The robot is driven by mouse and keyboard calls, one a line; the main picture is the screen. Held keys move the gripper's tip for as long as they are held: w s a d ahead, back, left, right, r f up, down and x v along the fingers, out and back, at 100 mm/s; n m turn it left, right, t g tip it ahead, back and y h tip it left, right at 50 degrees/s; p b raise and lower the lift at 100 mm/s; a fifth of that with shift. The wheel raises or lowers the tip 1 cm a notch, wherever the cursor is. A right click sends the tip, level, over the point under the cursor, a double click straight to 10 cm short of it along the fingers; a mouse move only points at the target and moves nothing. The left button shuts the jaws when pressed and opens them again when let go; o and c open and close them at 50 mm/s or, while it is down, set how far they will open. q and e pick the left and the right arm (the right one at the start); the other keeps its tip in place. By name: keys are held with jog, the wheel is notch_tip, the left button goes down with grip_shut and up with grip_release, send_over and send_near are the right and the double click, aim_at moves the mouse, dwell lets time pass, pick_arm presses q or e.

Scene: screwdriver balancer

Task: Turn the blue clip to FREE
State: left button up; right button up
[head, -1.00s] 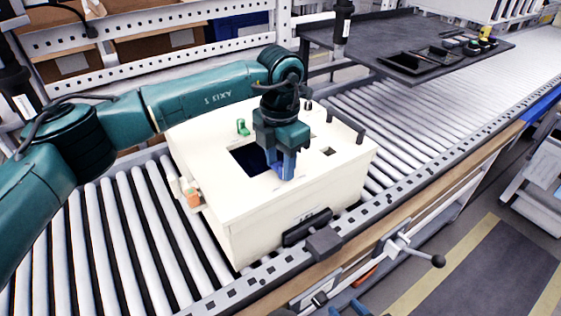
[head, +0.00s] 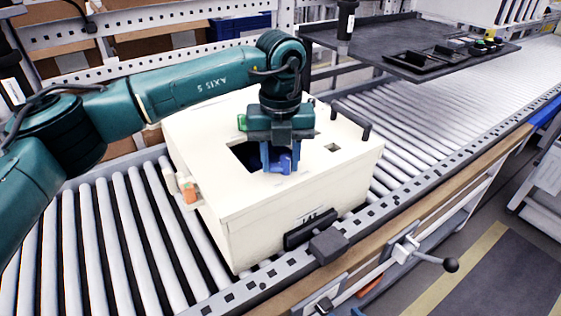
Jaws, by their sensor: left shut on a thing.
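The blue clip (head: 286,165) is on top of the cream box (head: 226,205), beside the right edge of the dark square opening. My left gripper (head: 278,163) points down over it and is shut on it; the fingers hide part of the clip. The lettering around the clip is too small to read. My right gripper is not in view.
The box sits on a roller conveyor (head: 110,230). Black handles (head: 350,118) are on its right edge and front. Orange and white parts (head: 188,188) stick out at its left. A dark tray table (head: 410,50) stands at the back right.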

aim_at(281, 167)
pick_arm(q)
jog(key=n+b, duration=0.1)
jog(key=n, duration=0.2)
jog(key=shift+s+n, duration=0.15)
jog(key=shift+n, duration=0.15)
jog(key=shift+d+n+b, duration=0.1)
jog(key=shift+n+b, duration=0.4)
jog(key=shift+n, duration=0.5)
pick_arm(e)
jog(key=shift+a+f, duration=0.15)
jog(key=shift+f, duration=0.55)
pick_arm(q)
jog(key=shift+s, duration=0.1)
jog(key=shift+n, duration=0.4)
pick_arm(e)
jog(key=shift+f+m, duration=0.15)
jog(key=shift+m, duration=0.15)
pick_arm(q)
jog(key=o, duration=1)
notch_tip(281, 167, up, 13)
jog(key=shift+r, duration=0.1)
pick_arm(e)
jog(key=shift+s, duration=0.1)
